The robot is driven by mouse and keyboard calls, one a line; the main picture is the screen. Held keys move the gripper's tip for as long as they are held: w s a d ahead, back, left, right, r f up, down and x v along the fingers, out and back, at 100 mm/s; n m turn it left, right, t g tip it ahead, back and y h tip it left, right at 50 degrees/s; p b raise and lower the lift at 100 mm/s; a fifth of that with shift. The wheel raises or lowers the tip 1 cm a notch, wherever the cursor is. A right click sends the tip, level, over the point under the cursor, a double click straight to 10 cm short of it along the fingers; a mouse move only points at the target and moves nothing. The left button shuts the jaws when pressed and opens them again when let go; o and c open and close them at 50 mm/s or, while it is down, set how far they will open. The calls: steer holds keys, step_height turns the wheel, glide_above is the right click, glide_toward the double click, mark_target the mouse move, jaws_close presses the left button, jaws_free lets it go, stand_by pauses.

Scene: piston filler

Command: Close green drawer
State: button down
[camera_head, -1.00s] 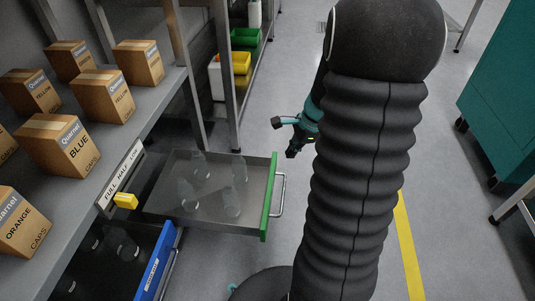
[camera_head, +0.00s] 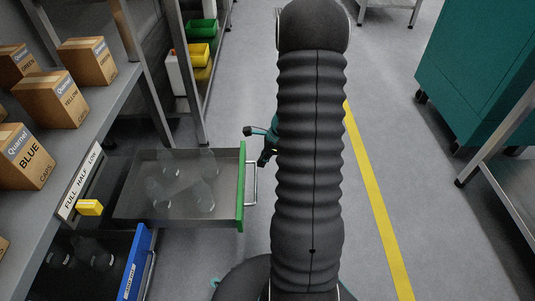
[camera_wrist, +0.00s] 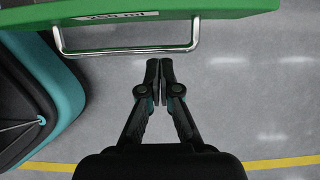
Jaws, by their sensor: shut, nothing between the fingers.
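The green drawer (camera_head: 241,188) is pulled out from the workbench, with several clear bottles inside. Its silver handle (camera_head: 252,184) is on the green front. In the wrist view the green front (camera_wrist: 210,8) and handle (camera_wrist: 125,50) lie at the top, with a label partly readable as 250 ml. My gripper (camera_wrist: 160,63) is shut and empty, its tips just short of the handle bar and apart from it in that view. In the head view my gripper (camera_head: 265,158) is partly hidden by my arm, just right of the handle.
A blue drawer (camera_head: 137,265) below is also open, with bottles inside. Boxes of caps (camera_head: 22,155) stand on the bench. Green and yellow bins (camera_head: 200,38) sit on a rack behind. A teal cabinet (camera_head: 480,60) stands at the right. The floor between is clear.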

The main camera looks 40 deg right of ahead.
mark_target(250, 162)
steer(key=a, duration=0.1)
steer(key=w+a, duration=0.2)
steer(key=shift+w+a+f, duration=0.2)
steer(key=shift+a+f, duration=0.05)
stand_by(0.4)
